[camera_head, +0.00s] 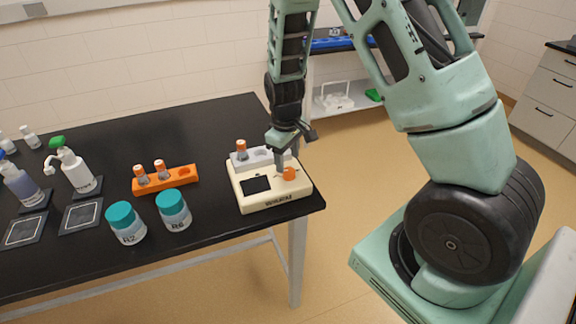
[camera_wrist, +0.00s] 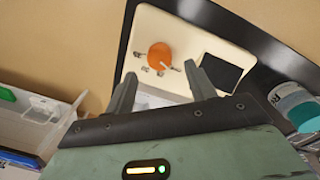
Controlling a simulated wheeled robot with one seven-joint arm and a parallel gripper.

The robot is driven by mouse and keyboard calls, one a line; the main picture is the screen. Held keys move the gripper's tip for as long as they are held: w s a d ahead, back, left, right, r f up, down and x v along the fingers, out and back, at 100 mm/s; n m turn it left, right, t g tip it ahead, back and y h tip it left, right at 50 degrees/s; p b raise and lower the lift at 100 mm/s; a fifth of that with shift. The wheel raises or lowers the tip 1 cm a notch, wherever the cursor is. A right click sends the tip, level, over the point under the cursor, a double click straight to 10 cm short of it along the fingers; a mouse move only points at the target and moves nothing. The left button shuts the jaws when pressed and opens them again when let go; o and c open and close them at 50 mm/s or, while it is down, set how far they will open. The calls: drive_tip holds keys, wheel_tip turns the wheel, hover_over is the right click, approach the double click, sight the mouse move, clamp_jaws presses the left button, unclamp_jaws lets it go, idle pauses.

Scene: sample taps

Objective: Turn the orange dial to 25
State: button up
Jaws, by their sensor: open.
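The orange dial (camera_head: 289,174) sits on the top face of a cream device (camera_head: 245,201) near the right end of the black table. In the wrist view the dial (camera_wrist: 160,56) has a white pointer aimed to the lower right, with small marks around it that are too small to read. My gripper (camera_wrist: 160,82) is open, its two fingers spread and pointing at the device, with the dial just beyond the fingertips and nothing held. In the head view my gripper (camera_head: 281,163) is above the device, close to the dial; contact cannot be told.
The device has a dark screen (camera_head: 257,185) and a tube with an orange cap (camera_head: 241,149) at its back. An orange rack (camera_head: 166,181) with two tubes, teal-lidded jars (camera_head: 127,224) and pump bottles (camera_head: 75,170) stand to the left. The table's right edge is close to the device.

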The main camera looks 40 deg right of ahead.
sight(288, 170)
drive_tip(key=shift+d+f, duration=0.15)
drive_tip(key=shift+f, duration=2.05)
drive_tip(key=c, duration=1)
